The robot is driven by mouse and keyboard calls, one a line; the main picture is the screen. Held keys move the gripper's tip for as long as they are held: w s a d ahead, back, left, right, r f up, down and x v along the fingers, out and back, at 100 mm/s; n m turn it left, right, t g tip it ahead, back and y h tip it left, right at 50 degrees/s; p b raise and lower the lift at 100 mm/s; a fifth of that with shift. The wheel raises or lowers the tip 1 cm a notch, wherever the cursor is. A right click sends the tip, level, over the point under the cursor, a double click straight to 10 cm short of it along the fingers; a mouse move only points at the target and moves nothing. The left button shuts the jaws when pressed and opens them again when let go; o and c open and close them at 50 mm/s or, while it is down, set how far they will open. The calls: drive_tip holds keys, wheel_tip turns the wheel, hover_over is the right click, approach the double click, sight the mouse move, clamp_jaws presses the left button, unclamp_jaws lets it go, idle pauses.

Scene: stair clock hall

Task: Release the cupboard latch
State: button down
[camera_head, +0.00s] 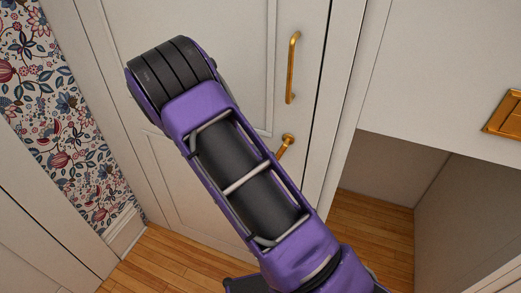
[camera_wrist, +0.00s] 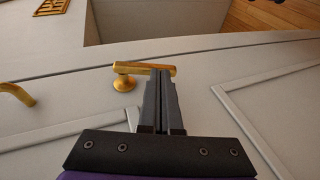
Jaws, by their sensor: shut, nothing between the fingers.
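The cupboard door (camera_head: 250,45) is white and panelled, and it looks closed. A brass latch (camera_head: 287,140) sits on it below a long brass pull handle (camera_head: 292,68). In the wrist view the latch (camera_wrist: 125,82) has a round base and a lever that lies across the picture. My gripper (camera_wrist: 160,72) is shut and empty. Its fingertips overlap the right end of the lever in this view; I cannot tell if they touch it. In the head view my purple arm hides the gripper and part of the door.
An open recess (camera_head: 385,190) with a wooden floor lies right of the door, under a white panel with a square brass pull (camera_head: 508,115). Floral wallpaper (camera_head: 60,130) is at the left. Wooden floor (camera_head: 170,265) shows below.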

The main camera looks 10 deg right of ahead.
drive_tip(key=shift+s+d+f, duration=0.15)
drive_tip(key=shift+d+f, duration=0.05)
drive_tip(key=shift+f, duration=0.15)
drive_tip(key=shift+d+f, duration=0.1)
idle(0.5)
